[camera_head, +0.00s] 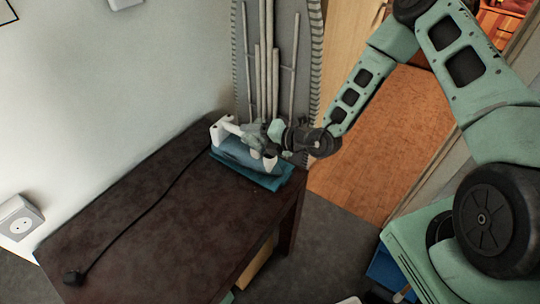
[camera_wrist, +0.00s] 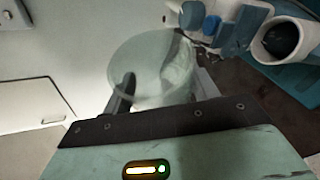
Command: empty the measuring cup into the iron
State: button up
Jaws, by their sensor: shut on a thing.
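The measuring cup (camera_wrist: 150,62) is a clear, greenish, see-through cup, and it fills the middle of the wrist view. In the head view the cup (camera_head: 276,129) shows small and pale at the tip of my gripper (camera_head: 284,136), above the iron. The white and blue iron (camera_head: 238,150) lies on the table. In the wrist view a white round part with a dark opening (camera_wrist: 283,38) is to the right of the cup, apart from it. I cannot tell the cup's contents.
The iron rests on a folded blue cloth (camera_head: 270,181) at the far end of a dark brown table (camera_head: 165,220). A black cord (camera_head: 147,205) runs along the table to a plug (camera_head: 74,277). A folded ironing board (camera_head: 285,60) stands behind. The near tabletop is otherwise clear.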

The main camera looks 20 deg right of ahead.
jog(key=shift+d, duration=0.25)
jog(key=shift+d+f+m+y+b, duration=0.2)
jog(key=shift+m+y+b, duration=0.1)
jog(key=shift+b, duration=0.45)
jog(key=shift+a+r, duration=0.15)
jog(key=shift+a, duration=0.05)
dwell(0.4)
jog(key=shift+s+a+r+m+y+b, duration=0.15)
jog(key=shift+a+r+m+y+b, duration=0.2)
jog(key=shift+m+b, duration=0.35)
jog(key=shift+d, duration=0.15)
dwell(0.4)
jog(key=shift+s+a+r+m+y+p, duration=0.15)
jog(key=shift+a+r+m+y+p, duration=0.2)
jog(key=shift+m+y+p, duration=0.25)
dwell(0.3)
jog(key=shift+d+r+m+y+p, duration=0.3)
jog(key=shift+d+m+y, duration=0.05)
jog(key=shift+m, duration=0.45)
dwell(0.4)
